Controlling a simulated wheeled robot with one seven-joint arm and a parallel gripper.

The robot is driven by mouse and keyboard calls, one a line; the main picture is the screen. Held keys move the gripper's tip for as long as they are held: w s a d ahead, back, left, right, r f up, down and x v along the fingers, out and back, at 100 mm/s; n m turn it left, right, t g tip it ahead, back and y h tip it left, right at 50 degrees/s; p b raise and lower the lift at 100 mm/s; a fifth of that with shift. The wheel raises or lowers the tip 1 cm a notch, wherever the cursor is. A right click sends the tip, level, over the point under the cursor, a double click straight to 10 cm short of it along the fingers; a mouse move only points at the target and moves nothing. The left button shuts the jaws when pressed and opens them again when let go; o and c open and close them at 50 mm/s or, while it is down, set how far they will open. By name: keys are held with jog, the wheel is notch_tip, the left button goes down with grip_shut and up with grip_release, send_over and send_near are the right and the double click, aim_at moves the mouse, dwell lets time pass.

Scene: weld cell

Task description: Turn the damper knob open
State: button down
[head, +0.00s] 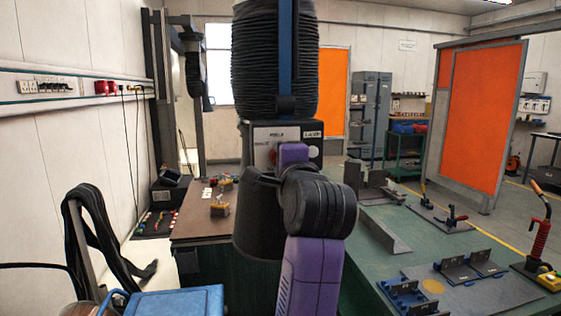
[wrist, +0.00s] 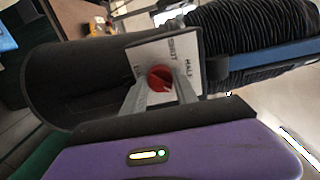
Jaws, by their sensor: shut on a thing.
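The red damper knob (wrist: 161,76) sits on a pale plate (wrist: 150,58) lettered SHUT and HALF, with a further label partly hidden at the left. In the wrist view my gripper (wrist: 160,83) has a grey finger on each side of the knob and is shut on it. In the head view a sliver of the red knob (head: 272,154) shows beside my purple gripper (head: 291,153), which hides most of it. The plate is fixed on the dark extraction hood (head: 258,225) below a black ribbed hose (head: 274,65). I cannot tell where the knob points.
A green table (head: 385,262) with angle brackets (head: 470,266) and clamps stands at the right. A brown bench (head: 200,228) stands behind at the left. Orange screens (head: 477,115) stand farther back.

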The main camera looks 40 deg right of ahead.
jog(key=shift+f, duration=0.1)
jog(key=c, duration=0.9)
grip_release()
jog(key=shift+c, duration=0.2)
jog(key=b+v, duration=0.1)
jog(key=v, duration=0.6)
jog(key=shift+s+a, duration=0.2)
jog(key=shift+s, duration=0.15)
